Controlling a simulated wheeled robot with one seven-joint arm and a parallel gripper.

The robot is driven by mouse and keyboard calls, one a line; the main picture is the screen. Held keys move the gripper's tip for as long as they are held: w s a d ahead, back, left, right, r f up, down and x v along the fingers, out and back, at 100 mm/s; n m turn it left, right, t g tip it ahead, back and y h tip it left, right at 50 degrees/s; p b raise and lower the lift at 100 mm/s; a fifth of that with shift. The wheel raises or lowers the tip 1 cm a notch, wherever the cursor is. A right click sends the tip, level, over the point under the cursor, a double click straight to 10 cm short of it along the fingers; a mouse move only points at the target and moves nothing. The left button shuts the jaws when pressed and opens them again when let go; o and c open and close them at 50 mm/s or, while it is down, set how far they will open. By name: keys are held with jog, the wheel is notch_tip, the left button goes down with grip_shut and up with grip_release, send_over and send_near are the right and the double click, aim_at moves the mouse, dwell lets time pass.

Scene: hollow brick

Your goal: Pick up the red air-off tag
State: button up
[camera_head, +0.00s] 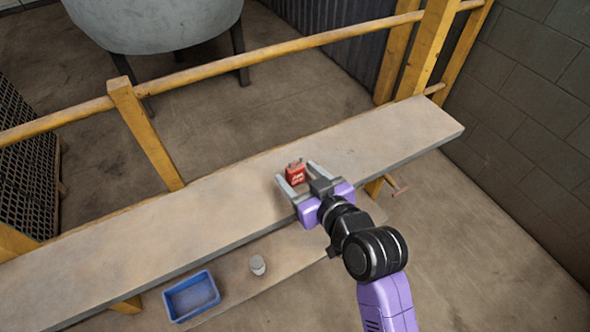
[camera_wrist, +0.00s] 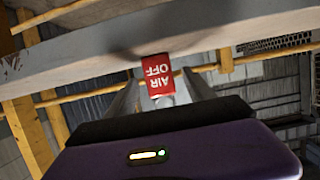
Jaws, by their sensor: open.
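The red air-off tag (camera_head: 296,174) is a small red block with white lettering on the long bench top (camera_head: 120,226). It also shows in the wrist view (camera_wrist: 158,76), where its words read upside down as "AIR OFF". My gripper (camera_head: 295,176) is open, with one finger on each side of the tag in the head view. In the wrist view the tag appears between the fingers of my gripper (camera_wrist: 160,90). I cannot tell whether either finger touches it.
A yellow rail (camera_head: 200,72) with posts runs behind the bench. A large grey tank (camera_head: 155,22) stands beyond it. The bench top is clear on both sides of the tag.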

jog(key=shift+x, duration=0.95)
grip_shut()
jog(key=shift+r, duration=0.15)
